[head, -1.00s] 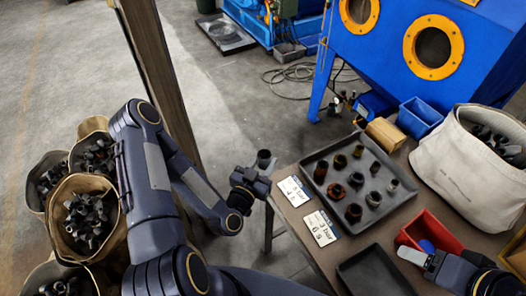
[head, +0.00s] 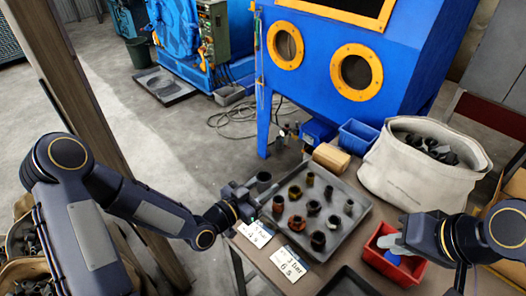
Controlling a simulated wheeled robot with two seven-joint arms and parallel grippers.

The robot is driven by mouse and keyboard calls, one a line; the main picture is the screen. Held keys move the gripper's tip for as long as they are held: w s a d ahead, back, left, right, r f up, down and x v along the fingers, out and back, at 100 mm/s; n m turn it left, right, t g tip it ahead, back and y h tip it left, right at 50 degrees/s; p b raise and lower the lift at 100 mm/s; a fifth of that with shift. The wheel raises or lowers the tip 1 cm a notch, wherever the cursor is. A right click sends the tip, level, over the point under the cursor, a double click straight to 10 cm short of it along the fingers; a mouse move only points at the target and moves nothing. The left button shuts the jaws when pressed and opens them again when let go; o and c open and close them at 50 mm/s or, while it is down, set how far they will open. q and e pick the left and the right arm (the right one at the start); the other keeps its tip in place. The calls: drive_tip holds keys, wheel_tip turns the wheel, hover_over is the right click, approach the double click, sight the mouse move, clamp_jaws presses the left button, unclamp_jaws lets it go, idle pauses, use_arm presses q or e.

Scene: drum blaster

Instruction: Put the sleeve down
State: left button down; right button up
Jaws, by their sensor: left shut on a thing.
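My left gripper (head: 245,197) is shut on a dark grey sleeve (head: 263,180). It holds the sleeve upright at the back left corner of the grey tray (head: 351,227). I cannot tell whether the sleeve touches the tray. Several other sleeves stand in the tray, some rusty brown, such as a reddish one (head: 278,204), and some dark, such as one near the front (head: 318,240). My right gripper (head: 388,242) is over the red bin (head: 411,269); its fingers are too unclear to tell open from shut.
Two white cards, "4 s" (head: 256,234) and "6 s" (head: 290,265), lie along the tray's left edge. A second dark tray (head: 347,284) is at the front.

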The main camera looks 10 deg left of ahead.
drive_tip(key=w+a+r+m+g, duration=0.15)
drive_tip(key=w+a+r, duration=0.25)
drive_tip(key=w, duration=0.5)
drive_tip(key=m+g+h, duration=0.3)
drive_tip(key=m+h, duration=0.1)
hover_over(264, 182)
wheel_tip(264, 182, down, 12)
drive_tip(key=shift+w+d, duration=0.2)
drive_tip(key=shift+w, duration=0.15)
drive_tip(key=shift+c, duration=0.4)
drive_tip(key=shift+r, duration=0.1)
clamp_jaws()
